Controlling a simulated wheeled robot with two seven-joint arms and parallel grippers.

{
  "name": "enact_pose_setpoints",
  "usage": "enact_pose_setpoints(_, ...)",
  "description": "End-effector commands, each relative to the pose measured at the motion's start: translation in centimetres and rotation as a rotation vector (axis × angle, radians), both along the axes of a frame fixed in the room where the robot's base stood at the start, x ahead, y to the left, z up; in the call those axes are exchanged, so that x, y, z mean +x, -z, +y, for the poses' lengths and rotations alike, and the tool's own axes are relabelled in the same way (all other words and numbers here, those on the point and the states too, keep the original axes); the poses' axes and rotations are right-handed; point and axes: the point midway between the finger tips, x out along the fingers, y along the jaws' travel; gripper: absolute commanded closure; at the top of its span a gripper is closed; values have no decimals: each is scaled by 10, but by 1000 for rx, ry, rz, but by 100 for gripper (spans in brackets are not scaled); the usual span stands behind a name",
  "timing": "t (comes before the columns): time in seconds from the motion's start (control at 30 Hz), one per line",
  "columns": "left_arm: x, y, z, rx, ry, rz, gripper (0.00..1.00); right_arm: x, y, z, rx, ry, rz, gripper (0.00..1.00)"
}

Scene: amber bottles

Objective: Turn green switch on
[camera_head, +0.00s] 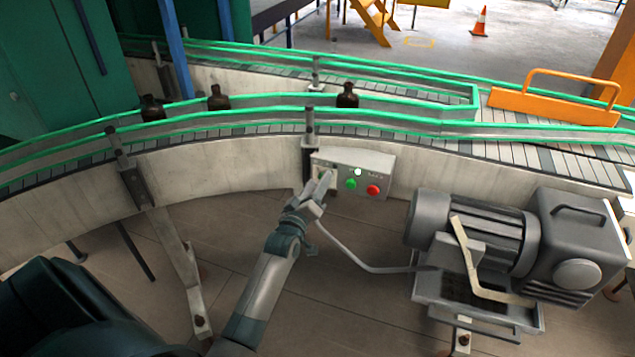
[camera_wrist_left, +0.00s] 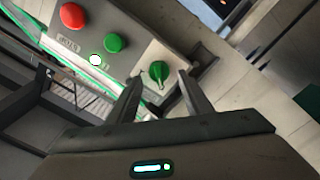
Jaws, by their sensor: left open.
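A grey control box (camera_head: 377,163) is mounted on the side of the conveyor and carries a green button (camera_head: 351,184), a red button (camera_head: 373,190) and a lit white lamp (camera_head: 358,171). In the left wrist view the green switch (camera_wrist_left: 158,72) is a pointed knob on a pale plate at the box's end. My left gripper (camera_head: 325,180) is at that end of the box and mostly hides the switch in the head view. In the wrist view its open fingers (camera_wrist_left: 161,80) are on either side of the switch's lower part; contact cannot be told. My right gripper is not in view.
A curved conveyor (camera_head: 220,170) with green rails carries several dark bottles (camera_head: 347,96). A grey motor (camera_head: 480,235) stands right of the box, with a cable (camera_head: 350,257) looping below. An orange guard (camera_head: 550,105) spans the belt at right.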

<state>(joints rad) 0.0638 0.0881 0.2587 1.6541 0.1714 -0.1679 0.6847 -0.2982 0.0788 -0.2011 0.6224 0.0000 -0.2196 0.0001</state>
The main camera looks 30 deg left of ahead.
Motion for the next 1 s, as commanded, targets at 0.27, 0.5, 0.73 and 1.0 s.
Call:
enact_pose_setpoints(0.27,2,0,1,0,0,0,54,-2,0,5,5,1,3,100)
enact_pose_setpoints(0.5,2,0,1,0,0,0,95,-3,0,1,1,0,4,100)
enact_pose_setpoints(0.73,2,0,0,5,0,1,96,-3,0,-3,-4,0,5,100)
enact_pose_setpoints(1.0,2,-1,0,67,0,17,96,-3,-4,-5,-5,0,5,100)
